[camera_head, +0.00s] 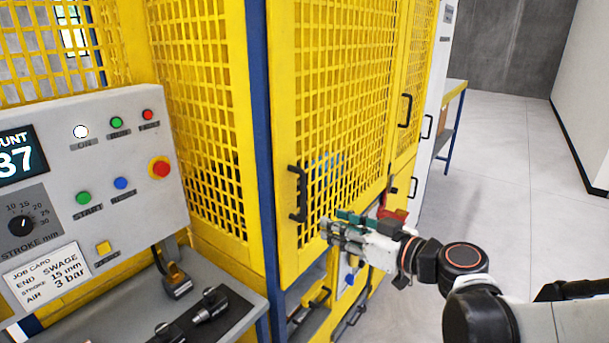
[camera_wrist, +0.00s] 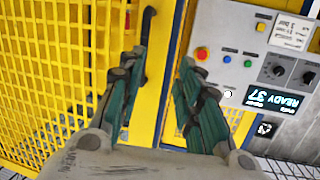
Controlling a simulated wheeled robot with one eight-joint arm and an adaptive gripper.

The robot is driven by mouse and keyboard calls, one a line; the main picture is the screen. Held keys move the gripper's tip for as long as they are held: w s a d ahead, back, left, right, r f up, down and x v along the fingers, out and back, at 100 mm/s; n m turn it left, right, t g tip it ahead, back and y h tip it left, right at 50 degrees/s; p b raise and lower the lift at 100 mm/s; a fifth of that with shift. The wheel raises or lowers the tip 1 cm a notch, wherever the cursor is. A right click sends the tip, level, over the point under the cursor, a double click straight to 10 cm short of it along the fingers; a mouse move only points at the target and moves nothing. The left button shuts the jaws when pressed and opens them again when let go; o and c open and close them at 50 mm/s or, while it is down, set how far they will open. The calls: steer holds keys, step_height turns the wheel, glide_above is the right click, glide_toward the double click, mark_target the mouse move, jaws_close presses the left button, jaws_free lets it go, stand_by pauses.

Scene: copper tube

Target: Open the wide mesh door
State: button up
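The wide mesh door (camera_head: 335,110) is a tall yellow panel in the middle of the head view and appears shut. Its black vertical bar handle (camera_head: 298,193) is near the door's left edge. In the wrist view the handle (camera_wrist: 147,45) shows just beyond the tip of the left-hand finger, beside the yellow frame. My gripper (camera_head: 328,226) is a little right of and below the handle in the head view, apart from it as far as I can tell. Its green-padded fingers (camera_wrist: 162,72) are spread in the wrist view with nothing between them.
A grey control panel (camera_head: 105,225) with buttons stands at the left, above a ledge with dark tools. A narrower mesh door (camera_head: 417,75) with its own handle is at the right. Drawers with handles sit below. Open floor (camera_head: 500,200) lies to the right.

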mark_target(305, 188)
steer(key=shift+n+t+y, duration=0.5)
steer(key=shift+t+y, duration=0.1)
steer(key=shift+t, duration=0.2)
steer(key=w+a, duration=0.2)
steer(key=w, duration=0.2)
steer(key=w+a+r, duration=0.1)
steer(key=w+a, duration=0.2)
steer(key=w, duration=0.1)
steer(key=w+a+r+b, duration=0.1)
steer(key=w+a, duration=0.1)
steer(key=w, duration=0.2)
steer(key=shift+w+a+r, duration=0.25)
steer(key=shift+w, duration=0.05)
jaws_close()
